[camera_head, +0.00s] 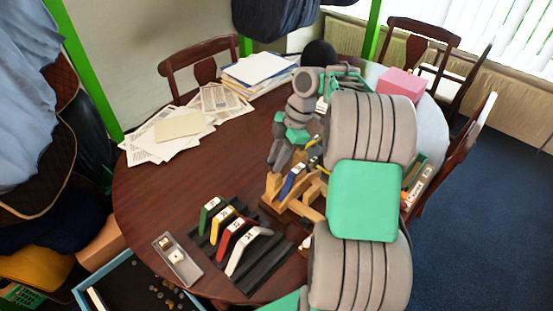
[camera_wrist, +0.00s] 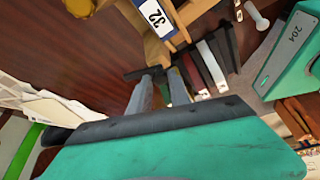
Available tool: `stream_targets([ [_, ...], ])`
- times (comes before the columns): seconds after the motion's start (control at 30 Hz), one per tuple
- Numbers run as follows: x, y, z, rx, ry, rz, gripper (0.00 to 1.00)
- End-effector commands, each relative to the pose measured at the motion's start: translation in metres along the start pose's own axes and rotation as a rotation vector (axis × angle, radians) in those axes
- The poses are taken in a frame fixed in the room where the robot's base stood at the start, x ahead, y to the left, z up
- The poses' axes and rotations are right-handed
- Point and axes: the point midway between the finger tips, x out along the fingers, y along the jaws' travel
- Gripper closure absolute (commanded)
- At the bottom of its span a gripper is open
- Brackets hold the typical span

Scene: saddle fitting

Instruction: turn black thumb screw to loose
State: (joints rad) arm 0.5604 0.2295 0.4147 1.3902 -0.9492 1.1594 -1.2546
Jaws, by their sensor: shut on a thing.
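A wooden stand (camera_head: 274,188) on the table holds a blue piece (camera_head: 292,179); the wrist view shows the stand's wood (camera_wrist: 157,50) and the blue piece with a white "32" label (camera_wrist: 153,16). My gripper (camera_head: 276,160) is beside the stand, fingers pointing down. In the wrist view my gripper (camera_wrist: 162,83) is shut with its fingertips at a small black part (camera_wrist: 143,72) next to the wood, which looks like the thumb screw. The fingers hide some of it, so its turn position cannot be told. In the head view the screw cannot be made out.
A black rack (camera_head: 268,268) holds green, yellow, red and white angled pieces. A grey tray (camera_head: 165,247) with small items is left of it. Papers (camera_head: 165,135) lie at the back left, a pink block (camera_head: 402,82) at the back right. The left middle of the table is clear.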

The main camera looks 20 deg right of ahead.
Motion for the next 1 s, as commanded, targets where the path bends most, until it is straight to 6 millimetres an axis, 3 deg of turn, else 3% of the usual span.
stream_targets([
  [0.4,0.0003,0.0020,-0.0003,-0.240,0.001,-0.102,1.00],
  [1.0,0.0010,0.0023,-0.0008,-0.299,0.001,-0.126,1.00],
])
